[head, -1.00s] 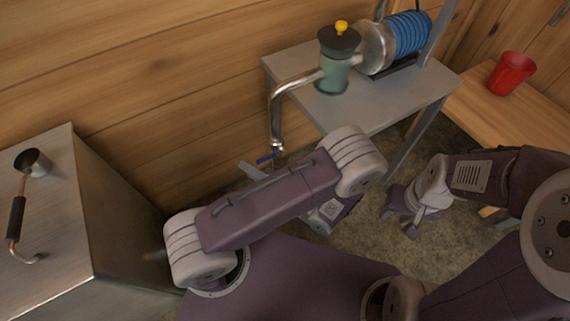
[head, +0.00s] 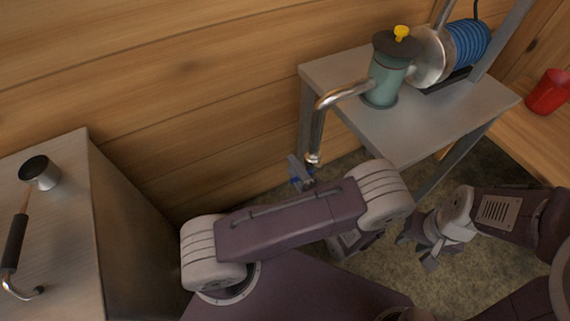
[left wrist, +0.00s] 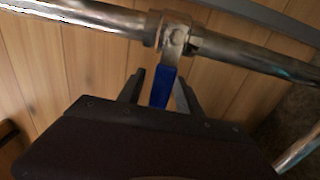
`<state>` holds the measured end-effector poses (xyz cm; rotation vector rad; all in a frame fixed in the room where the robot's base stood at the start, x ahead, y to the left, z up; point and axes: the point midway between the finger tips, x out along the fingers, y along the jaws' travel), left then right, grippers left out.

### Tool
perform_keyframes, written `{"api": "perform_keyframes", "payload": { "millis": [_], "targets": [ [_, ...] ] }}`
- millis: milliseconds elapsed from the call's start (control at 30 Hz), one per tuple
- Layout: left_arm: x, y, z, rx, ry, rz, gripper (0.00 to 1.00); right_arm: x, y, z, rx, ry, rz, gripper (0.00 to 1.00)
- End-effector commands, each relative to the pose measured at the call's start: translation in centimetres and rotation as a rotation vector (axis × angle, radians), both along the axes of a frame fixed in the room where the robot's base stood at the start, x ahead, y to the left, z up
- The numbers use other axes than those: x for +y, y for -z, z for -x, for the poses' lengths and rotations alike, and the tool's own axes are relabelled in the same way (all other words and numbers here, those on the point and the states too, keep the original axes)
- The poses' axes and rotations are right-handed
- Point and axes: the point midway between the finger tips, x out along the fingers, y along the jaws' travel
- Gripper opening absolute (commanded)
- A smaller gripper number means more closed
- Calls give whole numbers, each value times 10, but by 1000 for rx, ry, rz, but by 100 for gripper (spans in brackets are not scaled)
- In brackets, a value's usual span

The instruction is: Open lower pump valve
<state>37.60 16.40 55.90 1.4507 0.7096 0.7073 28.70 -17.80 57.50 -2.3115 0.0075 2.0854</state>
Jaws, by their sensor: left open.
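The lower pump valve shows in the left wrist view as a metal body (left wrist: 174,40) on a steel pipe, with a blue handle (left wrist: 160,87) hanging from it. My left gripper (left wrist: 160,88) is open, with one dark finger on each side of the blue handle. I cannot tell whether either finger touches it. In the head view the pipe's lower end (head: 313,158) and a bit of blue show beside my left gripper (head: 300,172), partly hidden behind my left arm. My right gripper (head: 418,252) hangs low at the right with its fingers apart and empty.
A green pump (head: 386,82) with a yellow knob stands on a grey metal table (head: 420,135), beside a blue ribbed part (head: 468,43). A red cup (head: 548,92) is at far right.

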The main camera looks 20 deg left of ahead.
Motion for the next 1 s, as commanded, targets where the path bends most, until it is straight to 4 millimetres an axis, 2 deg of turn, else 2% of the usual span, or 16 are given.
{"api": "perform_keyframes", "payload": {
  "millis": [233,300,400,1000],
  "targets": [
    [0,0,0,0,0,0,42,0,0,0,0,0,0,36],
    [0,0,0,0,0,0,22,0,0,0,0,0,0,36],
    [0,0,0,0,0,0,0,0,0,0,0,0,0,36],
    [0,0,0,1,-1,-1,0,0,0,0,0,0,0,36]
  ]
}}
